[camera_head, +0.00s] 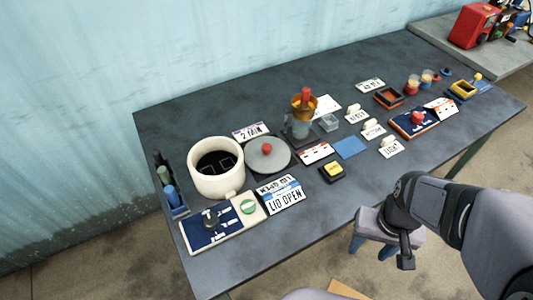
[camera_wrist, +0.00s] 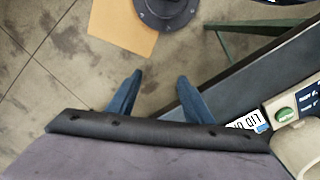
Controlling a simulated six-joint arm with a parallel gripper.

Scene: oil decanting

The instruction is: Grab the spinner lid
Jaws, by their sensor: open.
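The spinner lid, a round grey disc with a red knob (camera_head: 267,149), lies flat on the dark table, just right of the white spinner pot (camera_head: 229,184). The pot is open at the top, with a dark inside. My gripper (camera_head: 369,252) is beyond the table's front edge, to the right of and well apart from the lid. Its two blue fingers point down over the floor. In the wrist view my gripper (camera_wrist: 160,76) is open, with nothing between the fingers. The lid is not in the wrist view.
A "LID OPEN" card (camera_head: 283,195) lies in front of the lid. A control panel (camera_head: 222,228) adjoins the pot. A jar with an orange top (camera_head: 303,112) stands behind and right of the lid. A yellow-topped block (camera_head: 333,170) sits near the front edge.

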